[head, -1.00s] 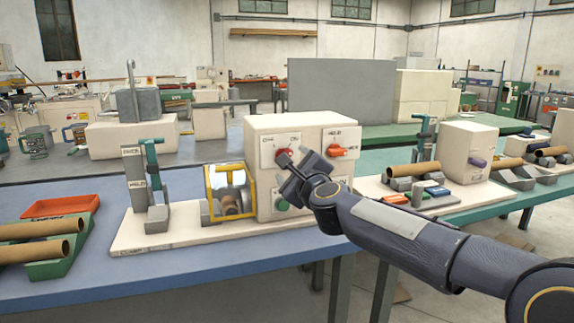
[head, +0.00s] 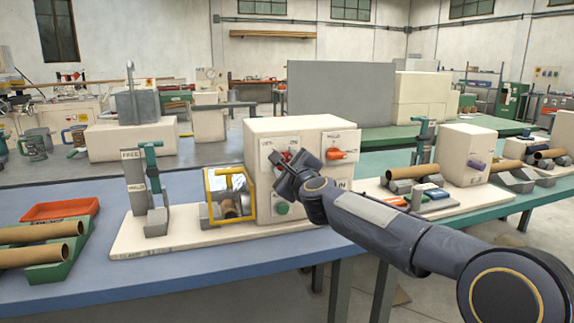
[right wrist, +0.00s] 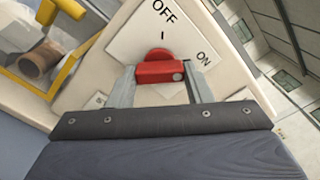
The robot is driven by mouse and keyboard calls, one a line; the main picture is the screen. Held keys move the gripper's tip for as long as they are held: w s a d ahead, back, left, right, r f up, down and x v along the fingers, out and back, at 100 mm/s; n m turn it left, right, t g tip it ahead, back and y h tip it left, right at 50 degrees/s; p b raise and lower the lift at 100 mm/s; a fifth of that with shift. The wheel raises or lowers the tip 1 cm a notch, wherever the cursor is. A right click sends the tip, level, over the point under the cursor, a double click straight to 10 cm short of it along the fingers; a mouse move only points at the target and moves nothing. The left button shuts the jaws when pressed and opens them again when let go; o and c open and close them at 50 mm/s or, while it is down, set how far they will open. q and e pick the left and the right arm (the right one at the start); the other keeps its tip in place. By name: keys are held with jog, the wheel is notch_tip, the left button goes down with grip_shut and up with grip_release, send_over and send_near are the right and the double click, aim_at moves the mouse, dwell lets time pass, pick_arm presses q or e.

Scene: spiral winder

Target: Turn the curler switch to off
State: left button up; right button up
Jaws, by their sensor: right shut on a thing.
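The curler switch is a red knob (right wrist: 160,70) on a white plate (right wrist: 130,50) with OFF and ON labels. The plate also shows in the head view (head: 267,160), on the front of a cream box (head: 300,125). My right gripper (head: 278,158) is at the knob and largely hides it there. In the right wrist view the gripper (right wrist: 160,78) is shut on the knob's bar, one finger at each end. A white dot on the bar is at its right end, on the side of the ON label. My left gripper is not in view.
An orange knob (head: 335,154) on a second plate is right of the switch. A green button (head: 282,208) is below it. A yellow-framed guard (head: 250,205) stands left of the box. An orange tray (head: 60,209) and cardboard tubes (head: 40,255) are at the far left.

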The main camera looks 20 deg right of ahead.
jog(key=shift+n, duration=0.3)
jog(key=n+p, duration=0.3)
jog(key=n, duration=0.4)
jog(key=shift+r, duration=0.15)
jog(key=n+p, duration=0.2)
jog(key=n, duration=0.2)
jog(key=shift+n, duration=0.4)
jog(key=shift+n+p, duration=0.55)
jog(key=shift+n, duration=1.35)
jog(key=o, duration=1)
